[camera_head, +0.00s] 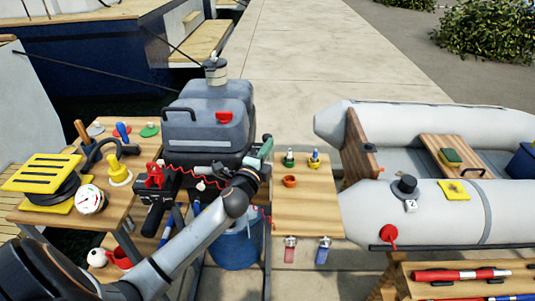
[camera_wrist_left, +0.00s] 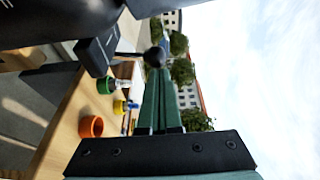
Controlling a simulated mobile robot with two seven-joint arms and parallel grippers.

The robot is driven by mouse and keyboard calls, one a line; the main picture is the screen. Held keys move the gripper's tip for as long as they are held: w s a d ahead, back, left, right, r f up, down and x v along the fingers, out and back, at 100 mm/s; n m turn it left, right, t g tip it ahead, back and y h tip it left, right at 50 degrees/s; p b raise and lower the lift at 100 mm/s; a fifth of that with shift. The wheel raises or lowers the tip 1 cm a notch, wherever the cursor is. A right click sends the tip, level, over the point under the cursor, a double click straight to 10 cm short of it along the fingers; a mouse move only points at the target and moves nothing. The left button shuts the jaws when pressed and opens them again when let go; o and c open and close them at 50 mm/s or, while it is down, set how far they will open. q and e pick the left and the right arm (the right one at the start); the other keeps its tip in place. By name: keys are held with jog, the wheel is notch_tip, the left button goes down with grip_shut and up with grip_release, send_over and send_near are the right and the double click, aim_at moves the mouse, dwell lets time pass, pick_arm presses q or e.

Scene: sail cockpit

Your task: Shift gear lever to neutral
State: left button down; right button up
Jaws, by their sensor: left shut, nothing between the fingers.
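The grey outboard motor (camera_head: 208,125) stands at the middle of the head view, with a red cap on its tank. The gear lever (camera_wrist_left: 154,56) shows in the left wrist view as a black ball knob on a thin rod, which comes from a dark block (camera_wrist_left: 97,57). My left gripper (camera_head: 266,148) is at the motor's right side, its green fingers shut and empty. In the left wrist view the fingertips (camera_wrist_left: 158,72) are right by the knob; I cannot tell if they touch it. In the head view the lever is hard to make out beside the gripper. My right gripper is not in view.
A wooden table (camera_head: 305,215) right of the motor holds small green, yellow and orange cups (camera_head: 290,181). A cluttered wooden table (camera_head: 125,195) stands left. A red coiled cord (camera_head: 195,172) hangs before the motor. A grey inflatable boat (camera_head: 350,210) lies right.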

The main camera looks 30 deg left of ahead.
aim_at(269, 135)
pick_arm(q)
jog(key=shift+w+a+r+p, duration=0.35)
jog(key=shift+w+a+p, duration=0.1)
jog(key=shift+w, duration=0.2)
jog(key=shift+w+a+r+p, duration=0.3)
jog(key=shift+w+r+p, duration=0.1)
jog(key=shift+w, duration=0.2)
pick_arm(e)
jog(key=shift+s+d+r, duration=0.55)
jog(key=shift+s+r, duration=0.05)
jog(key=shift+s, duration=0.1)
pick_arm(q)
jog(key=shift+w+a+r, duration=0.1)
jog(key=shift+r, duration=0.05)
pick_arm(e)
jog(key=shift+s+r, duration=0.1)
